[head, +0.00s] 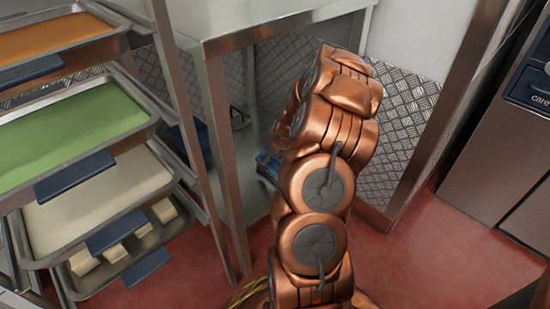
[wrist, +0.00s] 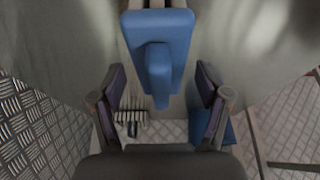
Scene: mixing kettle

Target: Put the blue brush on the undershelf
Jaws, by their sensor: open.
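The blue brush (wrist: 157,40) lies ahead of my gripper in the wrist view, with pale bristles at the top edge and its short handle pointing back toward me. It appears to lie on a smooth grey metal surface (wrist: 235,45), perhaps the undershelf. My gripper (wrist: 161,69) is open, with one finger on each side of the handle and visible gaps to both. In the head view my arm hides the gripper and the brush cannot be made out for certain; a blue thing (head: 268,165) shows beside the arm under the steel table (head: 235,28).
A rack with several trays (head: 70,135) stands at the left, close to the table leg (head: 222,130). Patterned metal plate (head: 400,110) lines the wall at the right. Red floor (head: 430,255) is open at lower right. A dark comb-like thing (wrist: 130,117) and a blue item (wrist: 228,130) lie lower down in the wrist view.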

